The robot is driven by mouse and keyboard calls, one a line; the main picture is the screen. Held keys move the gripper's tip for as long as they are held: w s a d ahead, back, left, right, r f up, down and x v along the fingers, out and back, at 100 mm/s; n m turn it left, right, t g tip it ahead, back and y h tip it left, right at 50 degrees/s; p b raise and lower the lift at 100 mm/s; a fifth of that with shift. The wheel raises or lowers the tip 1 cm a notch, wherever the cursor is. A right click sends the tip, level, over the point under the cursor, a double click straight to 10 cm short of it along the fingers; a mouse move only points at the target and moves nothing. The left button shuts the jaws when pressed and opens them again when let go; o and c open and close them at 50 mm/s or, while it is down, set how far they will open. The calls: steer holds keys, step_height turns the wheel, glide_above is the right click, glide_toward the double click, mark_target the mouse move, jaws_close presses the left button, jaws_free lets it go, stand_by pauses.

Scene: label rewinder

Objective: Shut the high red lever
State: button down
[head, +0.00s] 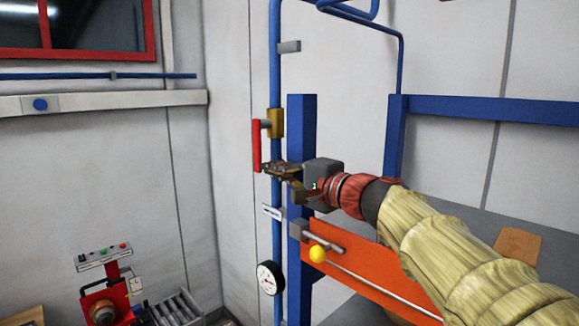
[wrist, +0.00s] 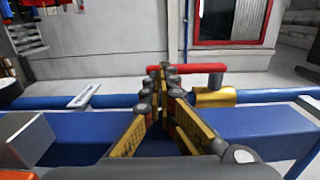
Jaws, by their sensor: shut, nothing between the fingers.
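The red lever (head: 256,147) hangs down from a brass valve (head: 276,123) on the upright blue pipe (head: 275,60), its handle parallel to the pipe. In the wrist view the lever (wrist: 198,68) and valve (wrist: 214,97) lie sideways beyond the fingers. My gripper (head: 268,169) is at the lever's lower end, just right of it in the head view. In the wrist view my gripper (wrist: 166,80) has its fingertips together, overlapping the lever's free end. I cannot tell whether they touch it. Nothing is held between the fingers.
A blue post (head: 302,130) stands just right of the pipe. Below are a white pressure gauge (head: 270,278), an orange panel (head: 375,275) and a yellow knob (head: 318,254). A control box (head: 104,257) stands at lower left. Left of the lever, the space before the wall looks free.

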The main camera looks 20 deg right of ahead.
steer(key=shift+x, duration=1.1)
steer(key=w+b, duration=0.1)
steer(key=b, duration=0.1)
steer(key=w+a+f+b, duration=0.1)
steer(key=b, duration=0.1)
steer(key=shift+w, duration=0.2)
steer(key=shift+r, duration=0.1)
